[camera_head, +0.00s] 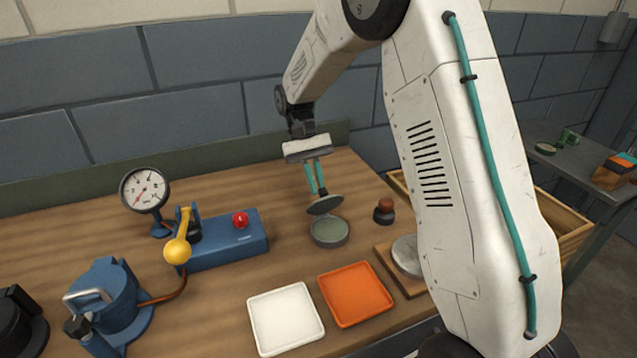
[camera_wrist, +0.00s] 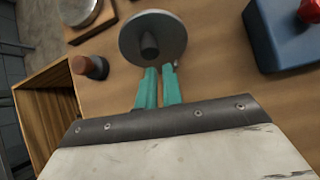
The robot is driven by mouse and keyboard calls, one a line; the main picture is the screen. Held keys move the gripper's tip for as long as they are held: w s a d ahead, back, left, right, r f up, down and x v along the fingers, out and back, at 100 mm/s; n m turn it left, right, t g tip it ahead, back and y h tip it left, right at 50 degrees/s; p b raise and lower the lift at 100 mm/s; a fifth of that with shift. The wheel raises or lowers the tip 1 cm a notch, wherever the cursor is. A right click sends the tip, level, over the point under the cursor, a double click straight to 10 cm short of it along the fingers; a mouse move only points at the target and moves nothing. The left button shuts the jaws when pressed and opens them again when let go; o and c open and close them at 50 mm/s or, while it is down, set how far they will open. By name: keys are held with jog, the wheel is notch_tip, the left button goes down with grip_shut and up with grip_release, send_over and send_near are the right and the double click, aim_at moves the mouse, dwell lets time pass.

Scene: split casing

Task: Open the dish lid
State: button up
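The grey-green round dish (camera_head: 330,233) stands on the wooden bench, and I see into its hollow. Its round lid (camera_head: 324,205) is raised and tilted at the dish's far side. In the wrist view the lid (camera_wrist: 172,33) shows as a grey disc with a dark knob (camera_wrist: 150,46). My gripper (camera_head: 318,191) reaches down behind the lid with two teal fingers. In the wrist view my gripper (camera_wrist: 160,68) has its fingertips at the lid's edge, near the knob. A narrow gap shows between the fingers, with nothing seen in it. Whether they touch the lid is unclear.
A brown-topped dark knob piece (camera_head: 384,211) stands right of the dish. An orange tray (camera_head: 356,294) and a white tray (camera_head: 286,320) lie in front. A blue box with a red button (camera_head: 240,219) and yellow lever (camera_head: 179,245) stands left. A gauge (camera_head: 145,190) is farther left.

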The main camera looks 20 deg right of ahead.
jog(key=o, duration=0.6)
jog(key=shift+s+a+r, duration=0.1)
jog(key=shift+s+r, duration=0.05)
jog(key=shift+r, duration=0.1)
jog(key=v, duration=0.7)
jog(key=shift+w+r, duration=0.25)
jog(key=shift+s, duration=0.1)
